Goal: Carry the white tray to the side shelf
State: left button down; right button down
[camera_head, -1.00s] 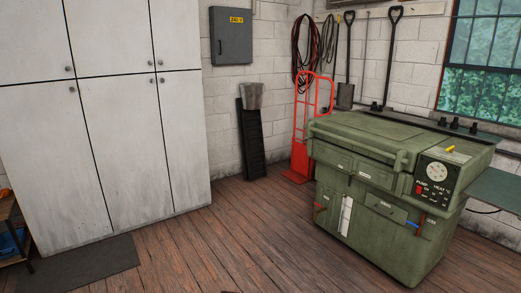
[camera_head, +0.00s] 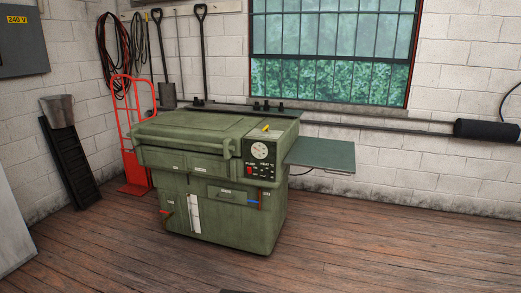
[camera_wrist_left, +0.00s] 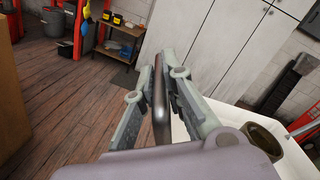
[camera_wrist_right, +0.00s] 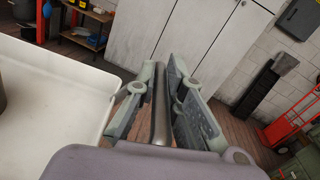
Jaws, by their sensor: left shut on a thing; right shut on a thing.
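The white tray shows at the right of the left wrist view (camera_wrist_left: 232,116) and at the left of the right wrist view (camera_wrist_right: 60,95). My left gripper (camera_wrist_left: 163,80) is shut on a dark bar-like handle at one side of the tray. My right gripper (camera_wrist_right: 163,82) is shut on a similar handle at the other side. A brown round part (camera_wrist_left: 264,142) sits in the tray, partly cut off. The side shelf, a flat green plate (camera_head: 322,153), sticks out from the right of the green machine.
The green machine (camera_head: 212,180) stands on the wooden floor by the window wall. A red hand truck (camera_head: 135,160) and a dark ramp-like piece (camera_head: 70,165) stand to its left. Floor in front and to the right (camera_head: 390,225) is clear.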

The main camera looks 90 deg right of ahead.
aim_at(324, 151)
jog(key=z, duration=2.5)
jog(key=i+l+z, duration=0.5)
jog(key=i+l, duration=0.15)
jog(key=i, duration=0.3)
jog(key=i+l, duration=0.15)
jog(key=i, duration=0.35)
jog(key=i+l, duration=0.2)
jog(key=i, duration=0.25)
jog(key=i+l, duration=0.15)
jog(key=i, duration=0.3)
jog(key=i+l, duration=0.15)
jog(key=i, duration=1.05)
